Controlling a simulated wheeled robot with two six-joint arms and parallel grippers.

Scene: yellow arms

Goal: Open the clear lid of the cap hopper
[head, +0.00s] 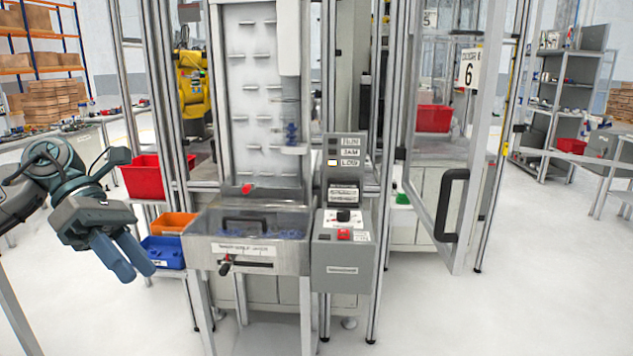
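The cap hopper (206,252) is a grey metal box at the front of the machine, left of centre. Its clear lid (205,222) lies closed over the top, with a dark bar handle (245,220) on it. Blue caps show dimly through the lid. My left gripper (126,262) is left of the hopper, apart from it, with its blue-grey fingers pointing down and right. The fingers look close together, but the gap is not clear from this angle. Nothing shows between them. My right gripper is not in view.
A control panel (342,243) with a red button stands right of the hopper. Red (140,178), orange (173,222) and blue (163,252) bins sit between my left gripper and the hopper. A framed door (480,150) with a black handle stands open at right.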

